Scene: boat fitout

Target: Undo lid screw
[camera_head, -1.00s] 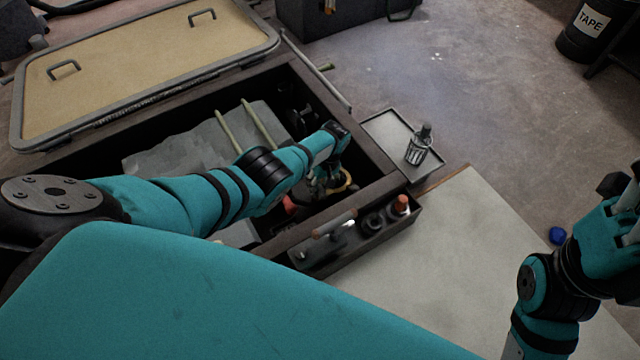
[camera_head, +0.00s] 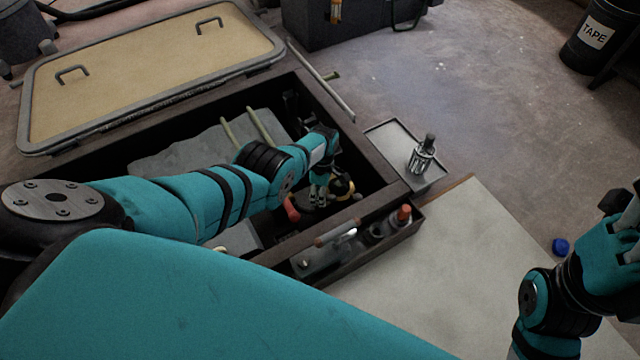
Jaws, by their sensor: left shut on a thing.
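My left gripper (camera_head: 319,197) reaches down into the open dark compartment (camera_head: 379,169) near its right end. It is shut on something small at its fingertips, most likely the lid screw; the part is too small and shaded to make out. A yellowish ring (camera_head: 345,188) lies just right of the fingers, and a red part (camera_head: 291,208) just left of them. My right gripper (camera_head: 632,205) is at the right edge, away from the compartment and partly cut off; its fingertips do not show clearly.
A tan hatch lid (camera_head: 150,70) with two handles lies open behind the compartment. A narrow tool tray (camera_head: 330,265) hangs on its front side. A grey tray (camera_head: 385,135) with a dark-topped holder (camera_head: 421,158) stands to the right. A pale board (camera_head: 470,260) is clear.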

